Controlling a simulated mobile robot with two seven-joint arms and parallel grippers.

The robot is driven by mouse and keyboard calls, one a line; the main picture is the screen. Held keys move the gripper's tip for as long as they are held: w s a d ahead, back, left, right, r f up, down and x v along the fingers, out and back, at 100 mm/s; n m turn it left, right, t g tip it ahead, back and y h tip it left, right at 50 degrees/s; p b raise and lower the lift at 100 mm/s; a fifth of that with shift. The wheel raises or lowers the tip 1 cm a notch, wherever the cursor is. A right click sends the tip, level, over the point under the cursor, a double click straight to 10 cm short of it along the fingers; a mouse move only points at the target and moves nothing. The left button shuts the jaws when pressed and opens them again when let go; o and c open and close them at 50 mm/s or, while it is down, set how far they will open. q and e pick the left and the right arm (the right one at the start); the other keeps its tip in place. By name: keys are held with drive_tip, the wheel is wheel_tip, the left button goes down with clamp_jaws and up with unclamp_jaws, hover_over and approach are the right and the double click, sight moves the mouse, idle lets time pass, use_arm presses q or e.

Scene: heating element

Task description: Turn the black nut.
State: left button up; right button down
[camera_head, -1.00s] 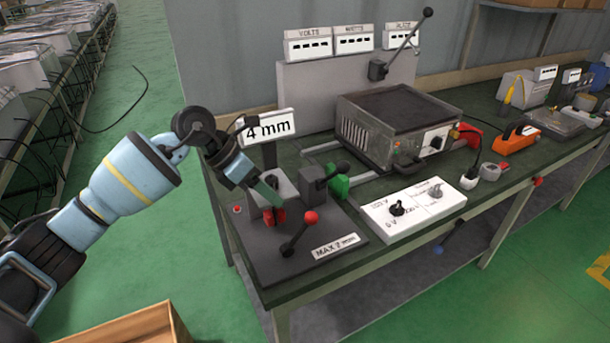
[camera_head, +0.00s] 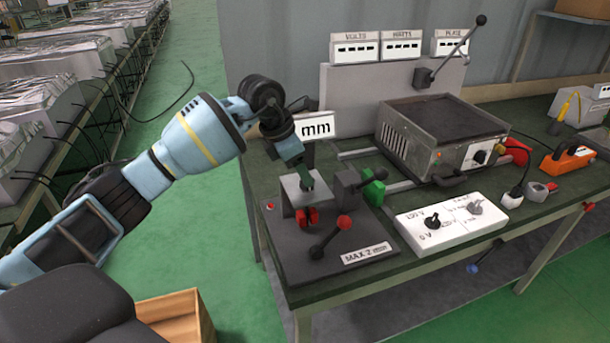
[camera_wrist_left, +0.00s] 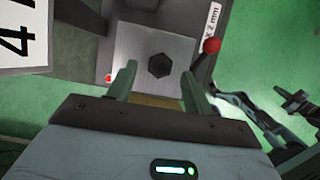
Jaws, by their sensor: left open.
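The black nut (camera_wrist_left: 160,65) sits in the middle of a square grey metal plate (camera_wrist_left: 128,60) in the left wrist view. My left gripper (camera_wrist_left: 157,76) is open, and its two green fingers point at the plate on either side of the nut's line, apart from it. In the head view the left gripper (camera_head: 298,178) is above the grey block (camera_head: 289,192) on the dark fixture (camera_head: 285,245). The gripper hides the nut there.
A red-knobbed lever (camera_head: 330,238) stands at the front of the fixture. A "mm" sign (camera_head: 318,125) stands close behind the left gripper. A white switch box (camera_head: 450,222) and a hot plate unit (camera_head: 440,130) are to the right. An open wooden box (camera_head: 180,318) is at lower left.

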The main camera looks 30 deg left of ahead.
use_arm(q)
drive_tip(key=shift+x, duration=1.25)
drive_tip(key=shift+c, duration=0.4)
drive_tip(key=c, duration=0.9)
drive_tip(key=shift+m, duration=0.3)
